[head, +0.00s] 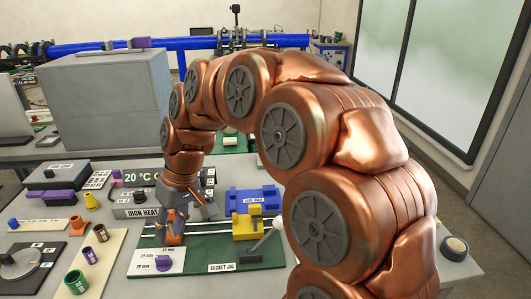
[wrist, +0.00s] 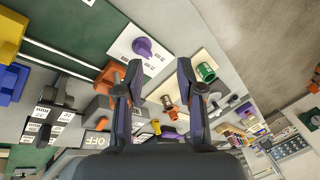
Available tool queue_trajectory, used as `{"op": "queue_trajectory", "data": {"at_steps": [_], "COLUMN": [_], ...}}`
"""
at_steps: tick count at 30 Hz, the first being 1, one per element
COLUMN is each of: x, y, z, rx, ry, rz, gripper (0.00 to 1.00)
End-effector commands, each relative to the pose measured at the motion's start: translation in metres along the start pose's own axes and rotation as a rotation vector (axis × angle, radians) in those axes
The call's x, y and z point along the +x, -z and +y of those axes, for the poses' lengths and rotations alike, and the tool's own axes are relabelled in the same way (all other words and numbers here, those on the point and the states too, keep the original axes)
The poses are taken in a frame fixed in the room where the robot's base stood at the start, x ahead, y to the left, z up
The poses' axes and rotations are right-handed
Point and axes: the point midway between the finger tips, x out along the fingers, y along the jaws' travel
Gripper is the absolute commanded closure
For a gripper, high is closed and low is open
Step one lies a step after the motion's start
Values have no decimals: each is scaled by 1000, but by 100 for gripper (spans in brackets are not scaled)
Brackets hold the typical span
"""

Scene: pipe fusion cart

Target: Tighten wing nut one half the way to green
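My gripper (head: 183,212) is over the left part of the green socket jig board (head: 212,257). In the wrist view my gripper (wrist: 158,68) has its two dark fingers apart, with nothing held between them. A purple knob (head: 163,263) sits on a white plate with size labels at the board's front left. The same purple knob (wrist: 143,47) shows beyond the fingertips in the wrist view, apart from them. I cannot tell for certain which part is wing nut one. An orange block (wrist: 108,77) lies beside the left finger and is partly hidden by it.
A yellow clamp block (head: 247,228) and blue block (head: 252,198) stand right of my gripper. The iron heater (head: 135,211) is close on the left. Brown and green sockets (head: 76,282) stand at the front left. A tape roll (head: 455,247) lies far right.

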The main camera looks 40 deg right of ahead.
Motion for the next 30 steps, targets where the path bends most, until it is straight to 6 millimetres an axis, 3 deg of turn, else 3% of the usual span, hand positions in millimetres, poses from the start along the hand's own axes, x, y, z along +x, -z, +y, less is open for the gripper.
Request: {"op": "queue_trajectory", "data": {"at_steps": [1, 6, 11, 15, 23, 30], "x": [-2, -13, -24, -33, -48, -60], "y": [19, 74, 118, 147, 172, 158], "z": [12, 55, 110, 167, 288, 415], "rx": [-2, -22, -29, -28, -15, 8], "ry": [15, 56, 70, 61, -9, -136], "rz": [30, 136, 241, 332, 482, 592], "gripper": [62, 62, 62, 62, 62, 62]}}
